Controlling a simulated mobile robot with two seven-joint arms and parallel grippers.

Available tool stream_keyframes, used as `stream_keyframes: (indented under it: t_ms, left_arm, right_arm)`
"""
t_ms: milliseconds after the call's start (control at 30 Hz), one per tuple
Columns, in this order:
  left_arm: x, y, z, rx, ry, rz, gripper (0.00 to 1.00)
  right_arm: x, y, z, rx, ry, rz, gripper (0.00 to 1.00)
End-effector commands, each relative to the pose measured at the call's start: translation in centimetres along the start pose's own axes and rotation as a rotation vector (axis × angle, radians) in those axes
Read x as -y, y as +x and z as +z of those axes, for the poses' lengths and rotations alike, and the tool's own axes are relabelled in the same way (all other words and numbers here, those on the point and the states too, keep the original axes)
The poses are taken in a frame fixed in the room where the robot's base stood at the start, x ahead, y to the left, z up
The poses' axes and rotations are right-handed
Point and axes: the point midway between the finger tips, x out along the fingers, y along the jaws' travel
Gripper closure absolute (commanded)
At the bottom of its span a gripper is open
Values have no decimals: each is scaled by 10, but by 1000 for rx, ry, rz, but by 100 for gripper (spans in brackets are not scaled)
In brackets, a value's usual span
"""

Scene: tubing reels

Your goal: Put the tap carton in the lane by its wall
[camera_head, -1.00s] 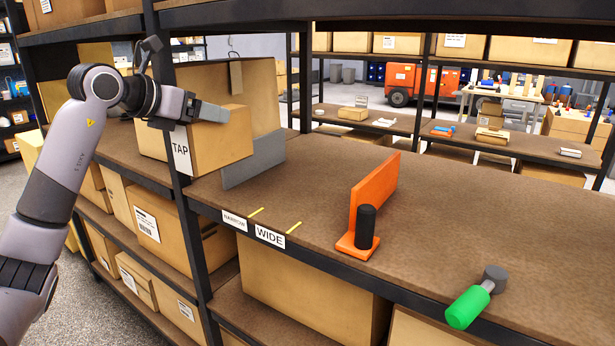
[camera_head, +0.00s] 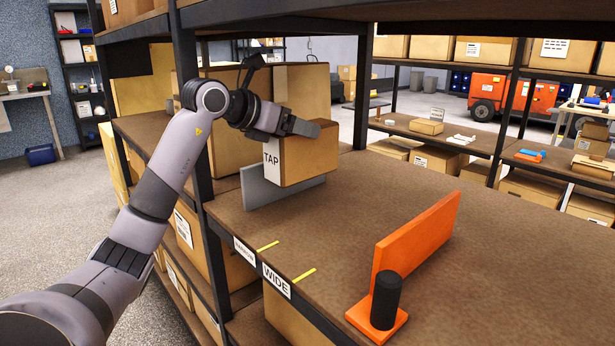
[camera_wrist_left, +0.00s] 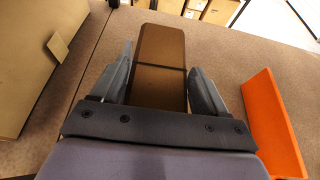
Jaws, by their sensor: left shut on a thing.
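The tap carton (camera_head: 312,156) is a brown box with a white TAP label, shut in my left gripper (camera_head: 303,128) and held above the shelf. In the left wrist view the carton (camera_wrist_left: 160,72) lies between both fingers of the left gripper (camera_wrist_left: 160,92). A low grey wall (camera_head: 262,191) stands on the shelf below it, partly hidden by the carton. A taller orange wall (camera_head: 418,240) stands to the right. Two lane labels, NARROW (camera_head: 245,251) and WIDE (camera_head: 276,281), are on the shelf's front edge. My right gripper is not in view.
A black cylinder (camera_head: 386,298) stands on the orange wall's foot. A large carton (camera_head: 302,92) stands behind the held one. A dark upright post (camera_head: 192,110) is left of the carton. Yellow marks (camera_head: 304,275) lie near the front edge. Shelf between the walls is clear.

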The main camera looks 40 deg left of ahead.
Motion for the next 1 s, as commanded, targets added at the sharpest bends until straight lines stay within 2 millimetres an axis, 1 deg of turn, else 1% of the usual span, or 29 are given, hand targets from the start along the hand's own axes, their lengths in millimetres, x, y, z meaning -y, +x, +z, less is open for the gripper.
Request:
stream_keyframes:
  t_ms: [33,100,333,500,600,1000]
  left_arm:
    - [1,4,-8,2,-2,-3,97]
    - [1,7,-16,3,0,-3,97]
    - [0,13,-31,5,-1,-1,97]
    - [1,22,-53,2,-2,-2,97]
    - [0,26,-62,5,-1,-1,97]
    - [0,28,-68,5,1,1,97]
  right_arm:
    - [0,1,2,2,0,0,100]
    - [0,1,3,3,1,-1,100]
    - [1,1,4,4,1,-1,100]
    - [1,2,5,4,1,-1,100]
    - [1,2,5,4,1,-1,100]
    - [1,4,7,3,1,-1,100]
